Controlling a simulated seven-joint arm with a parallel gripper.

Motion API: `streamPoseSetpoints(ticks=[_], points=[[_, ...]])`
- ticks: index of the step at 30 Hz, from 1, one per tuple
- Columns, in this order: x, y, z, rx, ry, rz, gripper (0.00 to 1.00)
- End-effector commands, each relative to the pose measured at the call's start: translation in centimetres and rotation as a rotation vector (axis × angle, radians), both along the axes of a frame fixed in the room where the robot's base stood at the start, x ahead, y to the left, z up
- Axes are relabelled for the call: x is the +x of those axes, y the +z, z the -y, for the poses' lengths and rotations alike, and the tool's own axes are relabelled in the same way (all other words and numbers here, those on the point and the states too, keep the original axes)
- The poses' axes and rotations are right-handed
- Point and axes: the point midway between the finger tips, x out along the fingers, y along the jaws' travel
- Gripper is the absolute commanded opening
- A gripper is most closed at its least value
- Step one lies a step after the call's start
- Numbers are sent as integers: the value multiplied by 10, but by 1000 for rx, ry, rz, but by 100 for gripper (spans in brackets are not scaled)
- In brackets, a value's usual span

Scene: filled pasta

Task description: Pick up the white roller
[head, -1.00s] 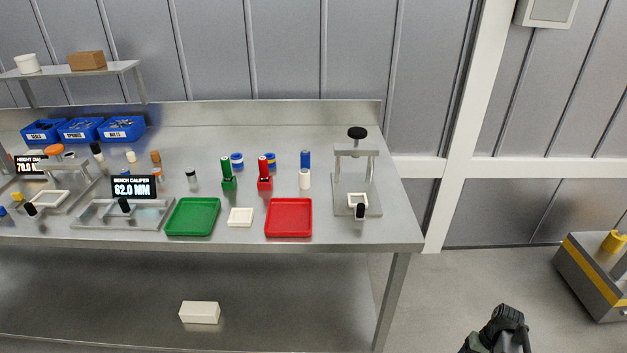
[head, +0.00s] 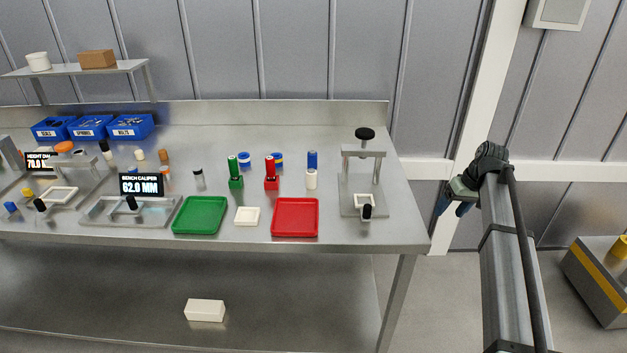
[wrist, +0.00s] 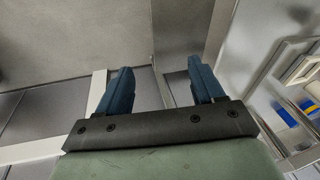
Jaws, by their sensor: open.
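A white roller (head: 311,180) stands upright on the steel bench, right of the red stand and left of the press. A blue cylinder (head: 312,160) shows directly above it in the picture; I cannot tell if it is stacked on it or stands behind. A smaller white cylinder (head: 139,154) stands further left, near the blue bins. My gripper (head: 450,208) is raised beyond the bench's right end, well apart from the rollers. In the wrist view my gripper (wrist: 160,72) has its two blue fingers apart with nothing between them.
The press (head: 363,180) stands at the bench's right end, between my gripper and the white roller. A red tray (head: 295,217), a white square dish (head: 247,216) and a green tray (head: 199,215) lie along the front. A bench caliper (head: 141,186) is further left.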

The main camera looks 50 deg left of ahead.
Motion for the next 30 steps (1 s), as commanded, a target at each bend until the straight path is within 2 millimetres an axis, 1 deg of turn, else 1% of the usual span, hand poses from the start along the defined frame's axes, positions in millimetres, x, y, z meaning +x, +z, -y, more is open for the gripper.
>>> streamPoseSetpoints(ticks=[1,5,6,8,9,12,15,18,20,22,24,25,27,30], points=[[4,27,-17,15,26,18,67],[2,88,-49,49,89,55,67],[1,107,-59,60,110,65,67],[-3,136,-73,76,139,83,67],[-5,155,-82,86,158,93,67],[-13,197,-100,108,203,118,67],[-21,231,-114,126,237,138,67],[-30,259,-126,141,268,153,67],[-35,274,-133,148,286,163,67],[-43,292,-144,158,307,176,67],[-54,304,-158,164,329,187,67],[-58,308,-164,166,336,192,67],[-68,307,-177,167,349,199,67],[-81,301,-196,166,362,208,67]])
